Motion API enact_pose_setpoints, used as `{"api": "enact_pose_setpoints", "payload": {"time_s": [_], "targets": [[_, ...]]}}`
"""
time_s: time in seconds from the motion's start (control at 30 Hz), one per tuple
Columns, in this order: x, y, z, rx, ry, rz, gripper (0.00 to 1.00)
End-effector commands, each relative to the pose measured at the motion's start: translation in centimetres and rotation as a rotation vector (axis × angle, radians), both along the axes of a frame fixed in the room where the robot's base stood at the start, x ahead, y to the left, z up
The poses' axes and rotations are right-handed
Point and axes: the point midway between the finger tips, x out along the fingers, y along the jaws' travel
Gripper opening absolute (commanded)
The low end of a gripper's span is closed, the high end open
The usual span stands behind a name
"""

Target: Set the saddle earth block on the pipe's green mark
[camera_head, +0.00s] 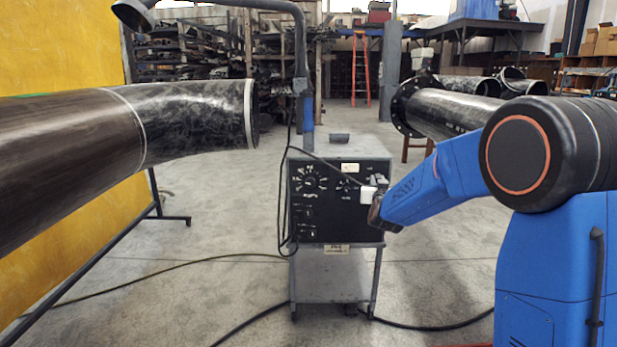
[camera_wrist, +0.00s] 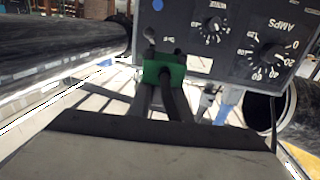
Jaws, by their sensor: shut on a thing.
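The large dark pipe (camera_head: 70,125) runs in from the left and ends in a pale-rimmed opening. My gripper (camera_head: 375,207) is in front of the welding machine, well to the right of this pipe. In the wrist view my gripper (camera_wrist: 162,85) has its dark fingers together on a small green block (camera_wrist: 163,70), which I take as the saddle earth block. The block is held clear of the pipe.
The welding machine (camera_head: 337,270) stands just beyond my gripper, with a cable across its front. A flanged pipe (camera_head: 440,112) lies behind my arm at right. A yellow screen (camera_head: 90,225) stands behind the left pipe. Cables cross the floor; open floor lies between pipe and machine.

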Motion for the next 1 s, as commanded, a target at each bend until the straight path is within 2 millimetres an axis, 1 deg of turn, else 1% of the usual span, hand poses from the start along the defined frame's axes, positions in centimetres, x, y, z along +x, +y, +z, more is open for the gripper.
{"api": "enact_pose_setpoints", "payload": {"time_s": [0.03, 0.2, 0.27, 0.4, 0.47, 0.6, 0.8, 0.9, 1.0], "targets": [[0.2, -0.2, -2.2, -0.001, 0.005, -0.011, 0.00], [0.1, -1.1, -8.5, -0.003, 0.004, -0.050, 0.00], [-0.2, -1.4, -10.7, -0.002, 0.004, -0.064, 0.00], [-1.0, -2.1, -15.6, -0.002, 0.004, -0.093, 0.00], [-1.5, -2.4, -17.7, -0.002, 0.004, -0.104, 0.00], [-3.0, -3.1, -22.3, -0.003, 0.004, -0.129, 0.00], [-5.6, -4.0, -28.0, -0.002, 0.003, -0.155, 0.00], [-6.9, -4.4, -30.1, -0.001, 0.001, -0.164, 0.00], [-7.8, -4.6, -31.5, -0.001, 0.000, -0.169, 0.00]]}}
